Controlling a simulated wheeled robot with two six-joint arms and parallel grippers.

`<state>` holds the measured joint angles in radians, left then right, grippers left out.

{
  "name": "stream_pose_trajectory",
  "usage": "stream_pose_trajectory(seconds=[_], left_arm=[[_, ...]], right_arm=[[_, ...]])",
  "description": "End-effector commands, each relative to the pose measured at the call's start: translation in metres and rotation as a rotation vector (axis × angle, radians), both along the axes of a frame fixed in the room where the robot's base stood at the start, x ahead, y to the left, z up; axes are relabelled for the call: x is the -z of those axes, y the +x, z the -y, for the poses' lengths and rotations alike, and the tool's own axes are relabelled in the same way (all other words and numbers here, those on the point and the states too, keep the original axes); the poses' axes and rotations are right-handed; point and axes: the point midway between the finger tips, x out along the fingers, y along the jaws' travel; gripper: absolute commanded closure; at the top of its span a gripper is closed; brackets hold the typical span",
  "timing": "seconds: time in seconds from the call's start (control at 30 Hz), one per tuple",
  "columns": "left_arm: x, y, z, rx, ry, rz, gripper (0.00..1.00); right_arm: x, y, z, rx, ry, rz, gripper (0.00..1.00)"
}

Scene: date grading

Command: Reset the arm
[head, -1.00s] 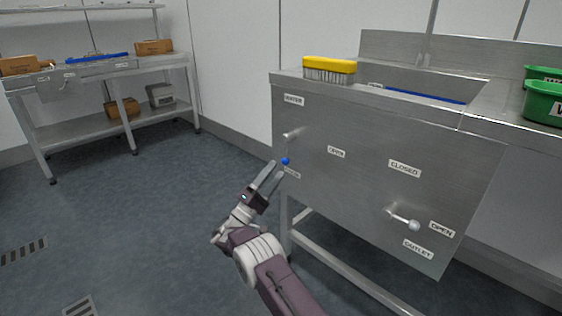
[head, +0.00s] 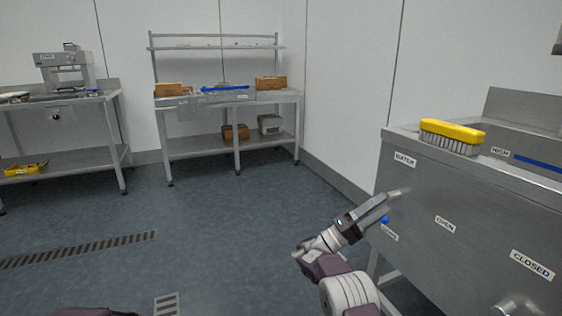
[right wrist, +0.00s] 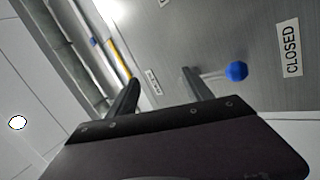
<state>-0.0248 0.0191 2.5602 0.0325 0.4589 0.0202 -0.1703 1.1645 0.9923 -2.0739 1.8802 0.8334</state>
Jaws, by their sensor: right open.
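My right gripper (head: 374,210) is open and empty in the head view. Its fingers point up and right, close to the front panel of the steel sink unit (head: 440,190). A blue knob (head: 385,219) on the water lever shows right beside the fingertips. In the right wrist view the two fingers (right wrist: 160,95) stand apart with nothing between them, and the blue knob (right wrist: 237,71) is beyond the right finger. I cannot tell if finger and knob touch. My left gripper is out of view.
A yellow brush (head: 452,132) lies on the sink unit's top edge. The outlet lever (head: 510,306) is cut off at the bottom right. A shelved steel table (head: 230,98) and another bench (head: 60,102) stand at the back. The floor (head: 200,220) between is clear.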

Motion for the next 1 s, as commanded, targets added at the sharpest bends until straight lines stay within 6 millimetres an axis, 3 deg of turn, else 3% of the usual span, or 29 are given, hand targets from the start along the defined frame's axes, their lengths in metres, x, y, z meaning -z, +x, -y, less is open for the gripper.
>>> stream_pose_trajectory(seconds=[0.03,0.1,0.17,0.27,0.33,0.4,0.5,0.6,0.77,0.8,0.87,0.9,1.0], left_arm=[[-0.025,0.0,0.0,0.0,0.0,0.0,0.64],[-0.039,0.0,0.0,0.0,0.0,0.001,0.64],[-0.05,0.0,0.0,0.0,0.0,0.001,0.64],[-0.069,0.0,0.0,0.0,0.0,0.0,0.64],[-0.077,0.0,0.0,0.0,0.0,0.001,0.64],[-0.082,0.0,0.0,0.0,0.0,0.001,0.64],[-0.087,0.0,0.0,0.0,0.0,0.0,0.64],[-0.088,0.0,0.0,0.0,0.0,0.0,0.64],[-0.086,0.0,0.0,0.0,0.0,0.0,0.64],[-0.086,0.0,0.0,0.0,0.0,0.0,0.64],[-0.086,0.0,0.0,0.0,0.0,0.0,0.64],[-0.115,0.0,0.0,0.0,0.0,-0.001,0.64],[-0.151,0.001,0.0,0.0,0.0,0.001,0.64]], right_arm=[[-0.054,-0.019,0.021,0.047,0.062,0.021,0.41],[-0.077,-0.047,0.054,0.109,0.224,-0.029,0.41],[-0.076,-0.076,0.078,0.156,0.397,-0.11,0.41],[-0.041,-0.139,0.095,0.205,0.758,-0.282,0.41],[0.003,-0.189,0.082,0.211,1.034,-0.395,0.41],[0.043,-0.231,0.054,0.193,1.27,-0.472,0.41],[0.088,-0.275,0.008,0.15,1.543,-0.524,0.41],[0.121,-0.306,-0.038,0.098,1.764,-0.529,0.41],[0.165,-0.335,-0.104,0.013,2.05,-0.473,0.41],[0.171,-0.331,-0.117,-0.035,2.1,-0.438,0.41],[0.169,-0.302,-0.125,-0.199,2.1,-0.424,0.41],[0.14,-0.304,-0.124,-0.193,2.096,-0.444,0.41],[0.105,-0.305,-0.124,-0.188,2.096,-0.444,0.41]])
